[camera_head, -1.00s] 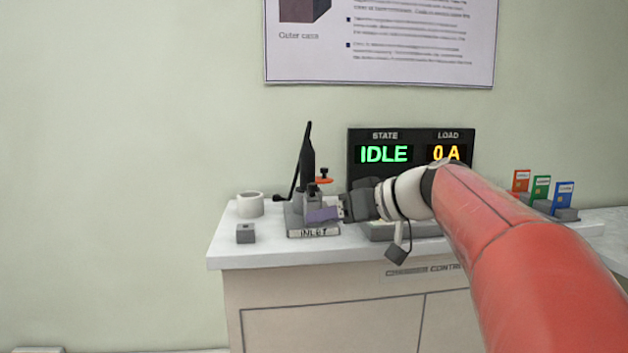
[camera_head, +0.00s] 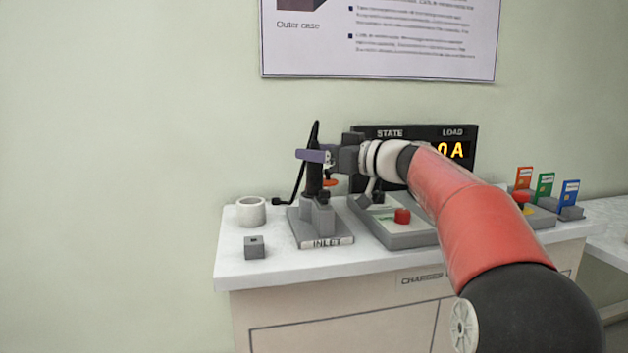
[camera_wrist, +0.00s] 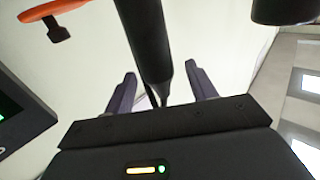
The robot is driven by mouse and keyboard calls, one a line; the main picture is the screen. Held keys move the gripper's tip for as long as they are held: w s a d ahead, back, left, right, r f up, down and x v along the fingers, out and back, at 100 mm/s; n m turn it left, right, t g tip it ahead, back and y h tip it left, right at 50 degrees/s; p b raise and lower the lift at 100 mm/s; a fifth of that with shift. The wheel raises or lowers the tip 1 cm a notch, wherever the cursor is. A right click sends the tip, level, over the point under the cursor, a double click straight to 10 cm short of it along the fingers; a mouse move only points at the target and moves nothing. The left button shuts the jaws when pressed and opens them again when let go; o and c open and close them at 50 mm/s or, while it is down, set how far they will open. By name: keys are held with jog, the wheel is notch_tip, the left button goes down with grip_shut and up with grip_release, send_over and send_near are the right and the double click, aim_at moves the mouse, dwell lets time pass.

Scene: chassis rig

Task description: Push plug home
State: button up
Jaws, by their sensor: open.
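The black plug (camera_head: 313,182) stands upright at the grey inlet block (camera_head: 321,225), which is labelled INLET. Its thin black cable rises above it. I cannot tell how deep the plug sits. My gripper (camera_head: 312,156), with purple fingers, is level at the plug's upper end and hides part of it. In the wrist view my gripper (camera_wrist: 160,88) is open, with a finger on either side of the black plug or cable (camera_wrist: 150,45). Contact between fingers and black shaft is not clear.
An orange-topped part (camera_head: 331,182) is close behind the plug. The display (camera_head: 459,150) is partly hidden.

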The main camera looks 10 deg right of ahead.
jog(key=shift+w+a, duration=0.35)
grip_shut()
jog(key=shift+r, duration=0.1)
dwell(0.3)
